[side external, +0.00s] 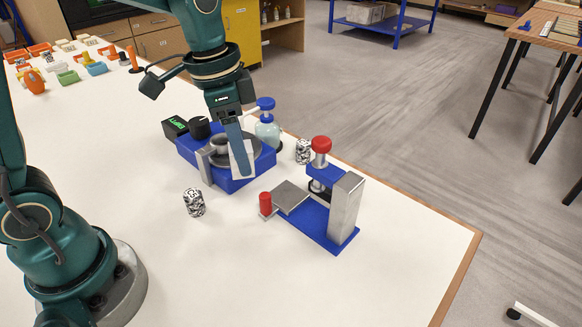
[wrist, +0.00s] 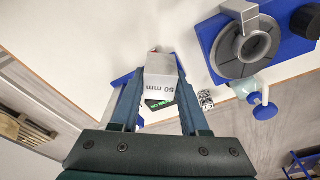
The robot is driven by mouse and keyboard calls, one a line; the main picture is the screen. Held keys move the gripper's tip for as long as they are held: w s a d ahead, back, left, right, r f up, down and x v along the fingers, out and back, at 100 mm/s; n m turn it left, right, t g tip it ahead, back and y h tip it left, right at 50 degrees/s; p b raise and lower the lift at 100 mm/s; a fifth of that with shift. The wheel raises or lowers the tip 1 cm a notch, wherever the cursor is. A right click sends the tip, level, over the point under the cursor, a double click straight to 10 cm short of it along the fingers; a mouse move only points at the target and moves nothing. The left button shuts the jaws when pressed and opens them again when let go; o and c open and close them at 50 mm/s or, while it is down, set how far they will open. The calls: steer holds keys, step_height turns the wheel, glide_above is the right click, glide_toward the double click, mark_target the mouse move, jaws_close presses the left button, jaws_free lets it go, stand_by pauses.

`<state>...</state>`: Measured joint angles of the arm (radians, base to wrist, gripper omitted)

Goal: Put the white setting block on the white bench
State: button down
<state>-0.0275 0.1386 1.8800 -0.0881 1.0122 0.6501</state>
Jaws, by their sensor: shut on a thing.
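My gripper (side external: 246,168) is shut on the white setting block (side external: 242,158), which shows on both sides of the near finger in the side view. In the side view the block appears in front of the blue machine with the round grey chuck (side external: 238,148). In the wrist view that chuck (wrist: 243,45) is off to the right of the block. The white bench (side external: 390,225) lies below; the block's height above it is hard to judge.
A blue stand with a silver column (side external: 345,210) and red knob is right of the gripper. Patterned cylinders stand at the front (side external: 194,202) and behind (side external: 303,151). A blue-capped bottle (side external: 267,128) stands at the machine's back. Bench is clear at front right.

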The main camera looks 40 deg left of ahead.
steer(key=s+d+f, duration=0.1)
steer(key=d+f, duration=0.1)
steer(key=d, duration=0.3)
steer(key=s+d+f+m, duration=0.1)
steer(key=s+d+f, duration=0.1)
steer(key=d, duration=0.3)
steer(key=s+d+f+m, duration=0.1)
steer(key=s+d+f, duration=0.1)
steer(key=d, duration=0.2)
steer(key=shift+d+f, duration=0.3)
steer(key=shift+d, duration=0.1)
steer(key=shift+d+f, duration=0.15)
steer(key=shift+f, duration=1.95)
steer(key=shift+f, duration=0.1)
steer(key=shift+c, duration=2)
jaws_free()
